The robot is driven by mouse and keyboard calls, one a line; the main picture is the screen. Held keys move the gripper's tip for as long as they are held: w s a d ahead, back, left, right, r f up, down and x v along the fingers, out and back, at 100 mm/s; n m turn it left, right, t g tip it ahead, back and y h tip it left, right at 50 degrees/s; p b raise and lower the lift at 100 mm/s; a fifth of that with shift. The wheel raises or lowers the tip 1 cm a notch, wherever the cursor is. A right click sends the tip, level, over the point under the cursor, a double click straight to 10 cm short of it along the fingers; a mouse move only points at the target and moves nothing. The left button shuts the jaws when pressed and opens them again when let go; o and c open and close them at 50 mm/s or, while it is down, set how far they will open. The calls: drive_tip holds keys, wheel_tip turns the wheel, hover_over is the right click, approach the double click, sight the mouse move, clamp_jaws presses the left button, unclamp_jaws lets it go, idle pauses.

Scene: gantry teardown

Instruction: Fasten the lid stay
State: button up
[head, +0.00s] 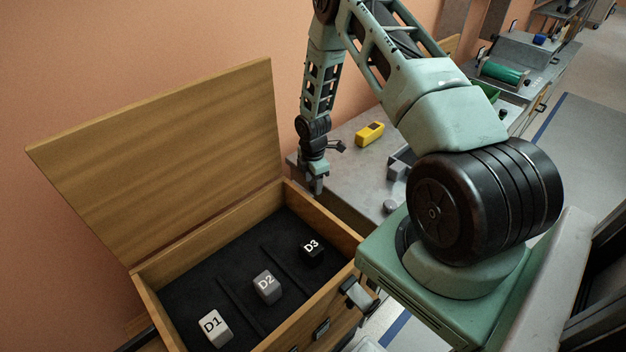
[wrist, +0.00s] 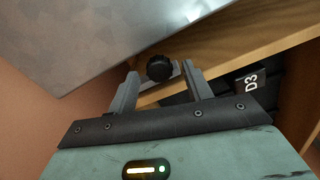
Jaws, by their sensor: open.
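The wooden chest (head: 330,219) stands with its lid (head: 165,160) raised and leaning back. My gripper (head: 317,186) is at the chest's back right corner, by the lid's hinge side. In the wrist view my gripper (wrist: 160,72) is open, with one finger on each side of a round black knob (wrist: 159,68). The knob sits close to the chest's wooden rim (wrist: 225,62). I cannot tell whether a finger touches it. The knob and any stay arm are hidden or too small to make out in the head view.
In the chest's black-lined compartments lie blocks D1 (head: 215,328), D2 (head: 267,287) and D3 (head: 312,251). A grey metal bench (head: 345,172) adjoins the chest, carrying a yellow device (head: 369,134) and small grey parts. The wall is close behind the lid.

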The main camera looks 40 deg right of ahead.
drive_tip(key=shift+f, duration=0.2)
clamp_jaws()
drive_tip(key=w+b, duration=0.2)
drive_tip(key=w, duration=0.2)
drive_tip(key=shift+w, duration=0.25)
unclamp_jaws()
drive_tip(key=shift+r, duration=0.1)
